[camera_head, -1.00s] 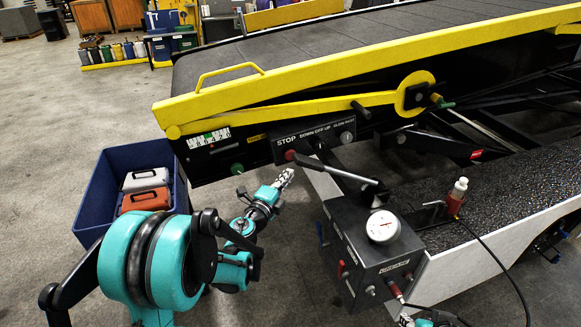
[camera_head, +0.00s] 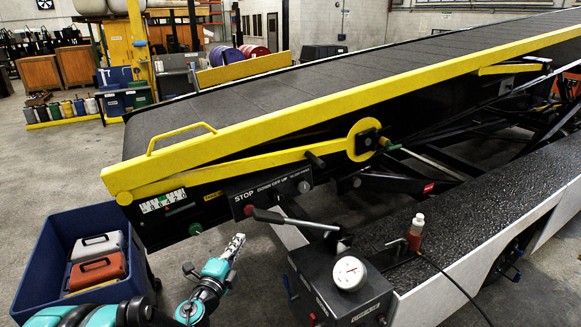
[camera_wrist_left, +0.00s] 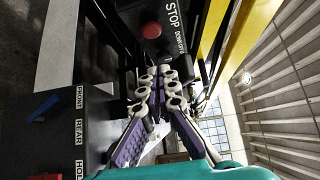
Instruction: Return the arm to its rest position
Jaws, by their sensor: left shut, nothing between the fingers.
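My left arm comes in at the bottom left of the head view. Its teal and black links end in my left gripper (camera_head: 236,243), which is shut and empty. It points up in the picture, in the gap between the blue crate and the black control box, below the belt loader's front end. In the left wrist view the two purple-backed fingers (camera_wrist_left: 160,85) meet at their tips, with the loader's STOP panel beyond them. My right gripper is not in view.
A blue crate (camera_head: 38,253) holds a grey case (camera_head: 97,244) and an orange case (camera_head: 98,270). The belt loader's yellow rail (camera_head: 260,112) and STOP panel (camera_head: 268,195) are above the gripper. The black control box (camera_head: 338,296) with a gauge and lever is to its right.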

